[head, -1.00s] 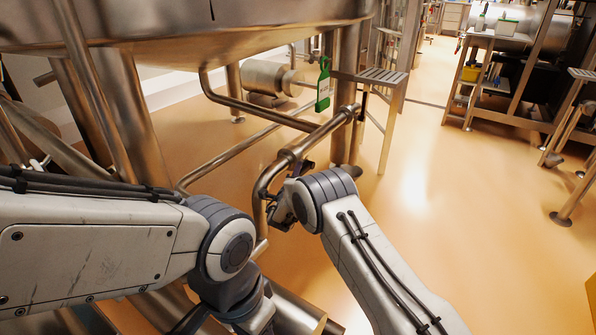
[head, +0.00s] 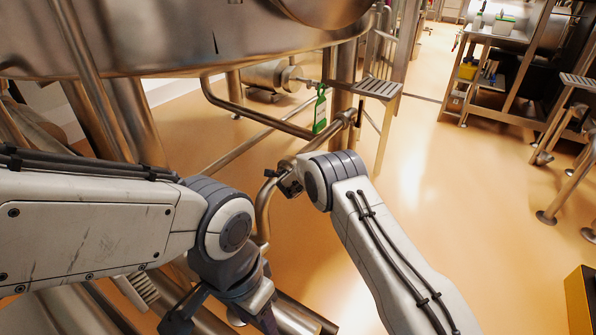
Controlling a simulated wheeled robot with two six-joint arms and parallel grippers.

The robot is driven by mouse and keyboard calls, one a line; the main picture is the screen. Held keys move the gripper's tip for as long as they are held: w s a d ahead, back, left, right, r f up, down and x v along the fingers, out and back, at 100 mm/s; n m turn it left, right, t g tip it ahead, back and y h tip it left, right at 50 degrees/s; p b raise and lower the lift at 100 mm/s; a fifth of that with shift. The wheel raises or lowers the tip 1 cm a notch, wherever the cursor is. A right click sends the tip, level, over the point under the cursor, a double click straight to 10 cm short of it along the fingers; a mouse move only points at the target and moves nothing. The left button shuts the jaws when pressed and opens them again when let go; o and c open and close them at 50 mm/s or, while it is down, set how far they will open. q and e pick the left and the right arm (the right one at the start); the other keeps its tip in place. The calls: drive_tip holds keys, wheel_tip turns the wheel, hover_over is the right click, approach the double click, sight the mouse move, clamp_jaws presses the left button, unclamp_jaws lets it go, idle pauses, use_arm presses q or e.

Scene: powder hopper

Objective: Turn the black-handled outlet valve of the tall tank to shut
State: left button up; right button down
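The tall tank (head: 190,50) fills the upper left, with steel pipes under it. A green tag (head: 320,110) hangs by the pipework beneath the tank. My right gripper (head: 287,181) is a small dark shape at the end of the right wrist, close to the curved outlet pipe (head: 263,212). The wrist partly hides it, and I cannot tell whether it touches anything. I cannot make out a black valve handle apart from the dark gripper parts. My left gripper (head: 222,318) points down at the bottom edge, partly cut off; its opening is unclear.
Tank legs and slanting pipes crowd the left. A slatted metal step (head: 375,84) stands right of the tag. A steel rack (head: 497,75) is at the back right and a yellow-black box (head: 581,300) at the lower right. The floor (head: 450,220) between is clear.

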idle(0.4)
drive_tip(key=c, duration=0.7)
unclamp_jaws()
drive_tip(key=shift+s, duration=0.1)
drive_tip(key=p+v, duration=0.1)
drive_tip(key=v, duration=0.9)
drive_tip(key=shift+s+r+p, duration=0.15)
drive_tip(key=shift+p, duration=0.2)
